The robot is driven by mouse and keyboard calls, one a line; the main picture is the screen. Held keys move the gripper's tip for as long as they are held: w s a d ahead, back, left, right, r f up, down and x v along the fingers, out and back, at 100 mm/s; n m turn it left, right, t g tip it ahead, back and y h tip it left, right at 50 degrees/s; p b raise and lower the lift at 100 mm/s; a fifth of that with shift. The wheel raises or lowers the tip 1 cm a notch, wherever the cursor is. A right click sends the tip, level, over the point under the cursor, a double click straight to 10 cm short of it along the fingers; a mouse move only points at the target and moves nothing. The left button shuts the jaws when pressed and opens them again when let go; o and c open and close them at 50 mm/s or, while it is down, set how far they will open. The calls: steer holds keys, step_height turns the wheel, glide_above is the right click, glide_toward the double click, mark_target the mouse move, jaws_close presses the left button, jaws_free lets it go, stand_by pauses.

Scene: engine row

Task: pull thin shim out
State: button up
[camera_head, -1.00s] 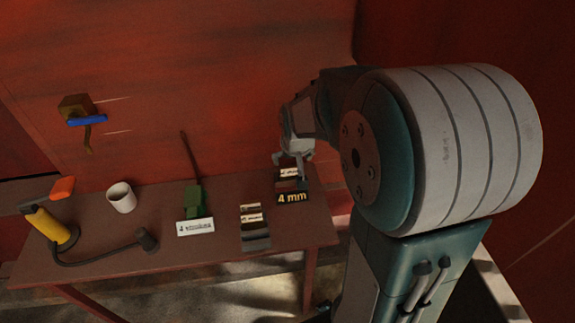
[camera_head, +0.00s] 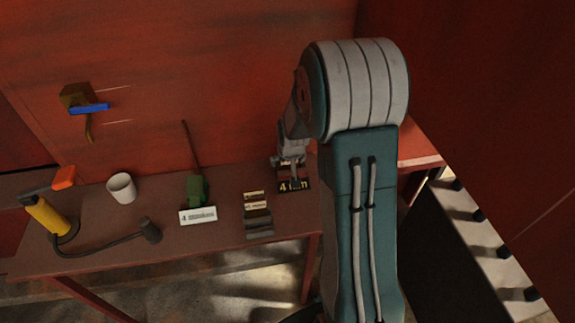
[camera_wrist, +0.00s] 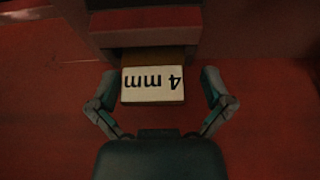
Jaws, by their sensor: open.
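In the wrist view a flat tan piece with a white "4 mm" label (camera_wrist: 153,88), upside down, sticks out from under a dark red-brown block (camera_wrist: 150,38). I take it for a shim; its thickness cannot be judged. My gripper (camera_wrist: 159,82) is open, with one finger on each side of the labelled piece and a gap at both sides. In the head view my gripper (camera_head: 291,165) is low over the right part of the bench, at a dark "4 mm" sign (camera_head: 294,185), partly covering it. The piece itself is mostly hidden there.
A red wall stands behind.

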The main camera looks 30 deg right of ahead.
steer(key=shift+w+d+f, duration=0.1)
steer(key=shift+d+f, duration=0.05)
steer(key=shift+f, duration=0.15)
steer(key=shift+d, duration=0.75)
steer(key=shift+c, duration=0.9)
steer(key=c, duration=0.8)
steer(key=shift+a, duration=0.55)
steer(key=r, duration=0.9)
steer(key=shift+d, duration=0.2)
steer(key=shift+a+r, duration=0.1)
steer(key=shift+r, duration=0.4)
